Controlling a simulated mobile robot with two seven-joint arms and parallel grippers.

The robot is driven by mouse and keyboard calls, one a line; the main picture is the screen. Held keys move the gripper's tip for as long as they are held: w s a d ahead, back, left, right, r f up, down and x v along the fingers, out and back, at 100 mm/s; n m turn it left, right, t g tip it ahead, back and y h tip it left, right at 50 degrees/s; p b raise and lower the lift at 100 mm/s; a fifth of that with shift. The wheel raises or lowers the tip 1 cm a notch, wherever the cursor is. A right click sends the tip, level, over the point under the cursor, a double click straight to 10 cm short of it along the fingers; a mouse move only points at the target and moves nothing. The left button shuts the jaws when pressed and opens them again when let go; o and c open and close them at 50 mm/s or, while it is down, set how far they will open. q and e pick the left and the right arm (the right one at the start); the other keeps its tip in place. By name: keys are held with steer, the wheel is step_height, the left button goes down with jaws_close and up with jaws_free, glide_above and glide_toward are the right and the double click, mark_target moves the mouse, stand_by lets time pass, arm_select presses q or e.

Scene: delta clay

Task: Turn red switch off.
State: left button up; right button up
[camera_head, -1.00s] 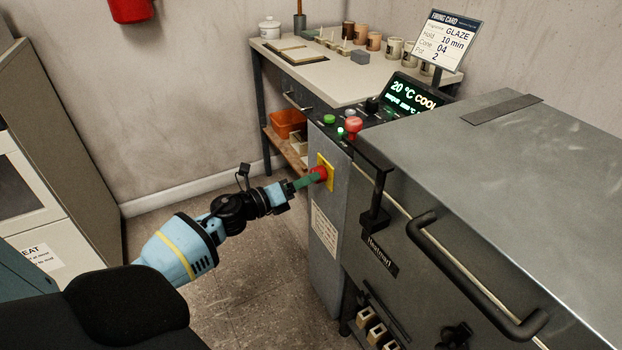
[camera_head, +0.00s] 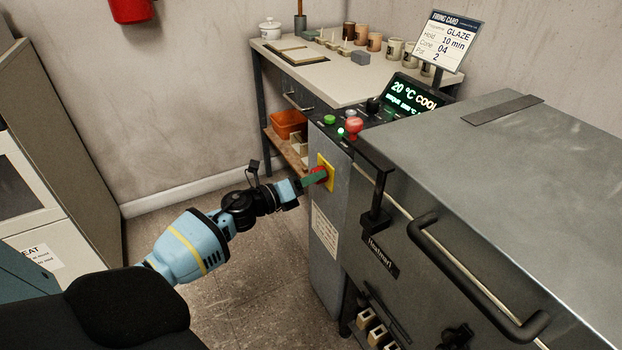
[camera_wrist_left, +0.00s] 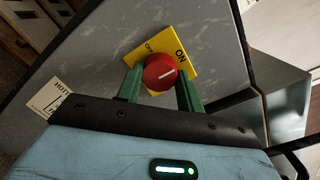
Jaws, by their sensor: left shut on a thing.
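The red switch (camera_head: 320,171) is a round knob on a yellow plate (camera_head: 331,180) on the side of the grey kiln cabinet. In the left wrist view the red knob (camera_wrist_left: 158,70) has a white line pointing right and slightly up. The yellow plate (camera_wrist_left: 192,70) there carries OFF at upper left and ON at upper right; the line lies nearer ON. My left gripper (camera_head: 315,178) reaches the knob from the left. Its green fingers (camera_wrist_left: 159,82) are on either side of the knob, shut on it. My right gripper is not in view.
The kiln (camera_head: 480,170) fills the right side, with a black handle (camera_head: 475,285) and latch (camera_head: 375,215) protruding. A red button (camera_head: 353,126) and a green one (camera_head: 330,119) sit above the switch. A table (camera_head: 300,72) stands behind. Open floor lies left of the cabinet.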

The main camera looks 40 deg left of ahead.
arm_select(q)
steer(key=shift+a+r+n+g+h+p, duration=0.1)
steer(key=shift+n+g+h+p, duration=0.15)
steer(key=shift+n+p, duration=2)
steer(key=shift+r+n+g+h+p, duration=0.25)
steer(key=shift+n+p, duration=0.95)
steer(key=shift+n, duration=2.1)
steer(key=shift+a+f+n+g+h+p, duration=0.15)
steer(key=shift+n+g+p, duration=0.25)
steer(key=shift+n+p, duration=1.85)
steer(key=shift+d+n+b, duration=0.1)
steer(key=shift+n+b, duration=0.4)
steer(key=shift+n, duration=0.1)
